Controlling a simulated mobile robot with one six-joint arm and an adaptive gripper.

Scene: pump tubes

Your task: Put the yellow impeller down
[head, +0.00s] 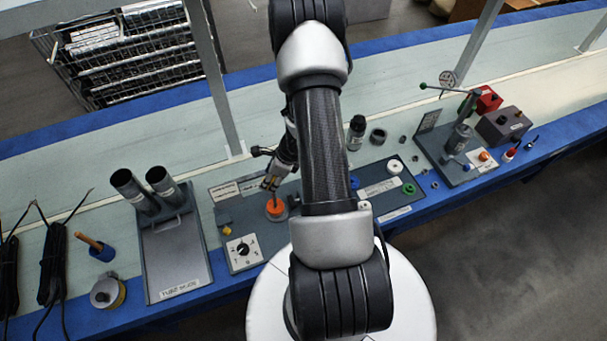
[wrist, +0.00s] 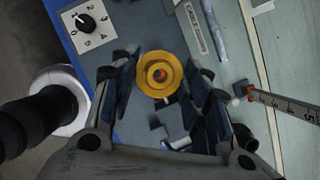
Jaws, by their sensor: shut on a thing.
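The yellow impeller (wrist: 145,82) is a round stepped disc with an orange-red centre. In the wrist view it sits between the fingertips of my gripper (wrist: 163,72), which is shut on it. In the head view my gripper (head: 271,184) points down just above an orange round part (head: 276,208) on a grey base on the station board. The impeller itself is hard to make out there. I cannot tell whether it touches anything below.
A dial plate (head: 243,251) lies close to my gripper. Two dark tubes (head: 163,184) stand in a holder at left. The pale bench strip behind is mostly free.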

